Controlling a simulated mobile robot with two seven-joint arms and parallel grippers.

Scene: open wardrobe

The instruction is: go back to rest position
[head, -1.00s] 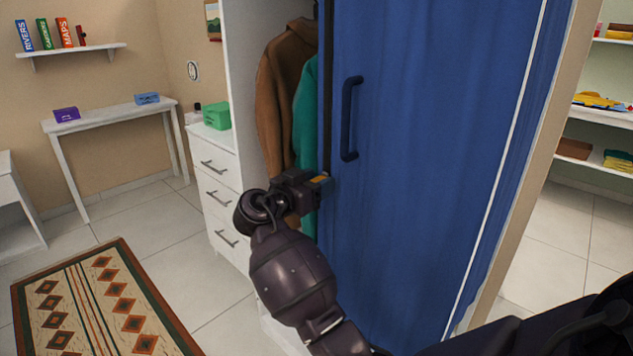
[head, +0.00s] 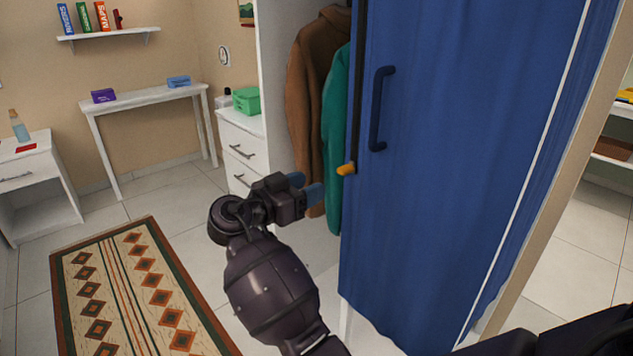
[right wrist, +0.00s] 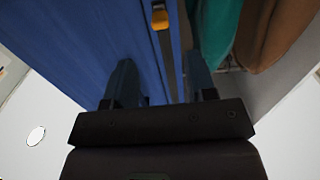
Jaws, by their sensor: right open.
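My right gripper (head: 309,187) is open and empty in the head view, a little left of the blue wardrobe door's (head: 450,150) edge. Its two blue-grey fingers point toward the wardrobe and also show in the right wrist view (right wrist: 160,85). A small orange piece (head: 346,169) sits on the door's edge, just beyond the fingertips and apart from them. It also shows in the right wrist view (right wrist: 159,17). The door has a dark handle (head: 379,110). My left gripper is not in view.
A brown jacket (head: 312,100) and a green garment (head: 336,150) hang inside the wardrobe. White drawers (head: 240,150) stand left of it. A patterned rug (head: 140,290) lies on the tiled floor at left. A white table (head: 150,97) stands at the back wall.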

